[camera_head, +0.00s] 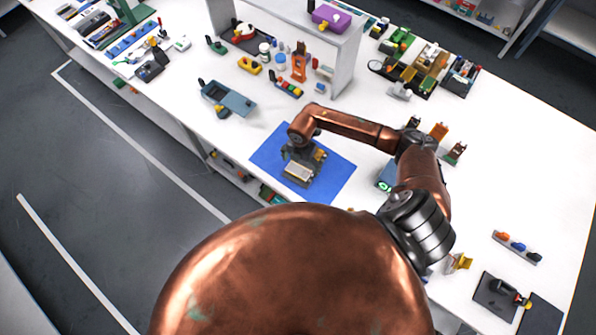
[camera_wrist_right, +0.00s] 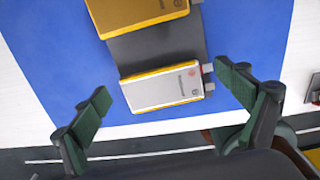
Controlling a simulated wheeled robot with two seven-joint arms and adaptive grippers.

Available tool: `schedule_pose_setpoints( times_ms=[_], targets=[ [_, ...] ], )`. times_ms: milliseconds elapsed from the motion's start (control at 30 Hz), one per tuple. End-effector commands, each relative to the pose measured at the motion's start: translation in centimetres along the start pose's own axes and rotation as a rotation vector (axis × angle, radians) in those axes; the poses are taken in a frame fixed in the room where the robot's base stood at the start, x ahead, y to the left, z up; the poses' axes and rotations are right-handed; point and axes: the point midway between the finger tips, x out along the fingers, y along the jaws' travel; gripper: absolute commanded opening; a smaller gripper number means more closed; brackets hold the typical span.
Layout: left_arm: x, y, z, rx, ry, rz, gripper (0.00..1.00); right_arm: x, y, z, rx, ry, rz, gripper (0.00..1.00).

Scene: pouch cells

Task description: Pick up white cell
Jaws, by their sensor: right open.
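The white cell (camera_wrist_right: 165,88) is a flat silver-white pouch with a yellow edge and small grey tabs on its right. It lies on a dark grey holder (camera_wrist_right: 155,45) on the blue mat (camera_wrist_right: 255,30). The cell also shows in the head view (camera_head: 297,172), below my right wrist. My right gripper (camera_wrist_right: 164,86) is open and empty. Its green-padded fingers appear on either side of the cell, with gaps to both sides. In the head view my right wrist partly hides the holder. My left gripper is not in view.
A gold cell (camera_wrist_right: 140,12) lies on the same holder just beyond the white one. A blue-grey box (camera_head: 228,98) stands left of the mat. An orange device (camera_head: 299,62) and a white shelf (camera_head: 345,55) stand behind.

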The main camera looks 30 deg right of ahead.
Motion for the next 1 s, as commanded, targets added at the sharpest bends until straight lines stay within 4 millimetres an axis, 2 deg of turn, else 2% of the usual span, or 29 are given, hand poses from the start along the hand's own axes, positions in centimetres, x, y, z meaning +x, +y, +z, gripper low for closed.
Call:
schedule_pose_setpoints(
  times_ms=[367, 900, 1000],
  targets=[
    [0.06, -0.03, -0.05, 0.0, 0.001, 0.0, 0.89, 0.14, 0.02, -0.02, 0.0, 0.0, 0.0, 0.92],
    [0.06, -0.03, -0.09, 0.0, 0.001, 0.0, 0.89, 0.16, 0.0, -0.03, 0.0, 0.0, 0.0, 0.55],
    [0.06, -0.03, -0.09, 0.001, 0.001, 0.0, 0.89, 0.16, 0.0, -0.02, 0.0, 0.0, 0.0, 0.51]
  ],
)
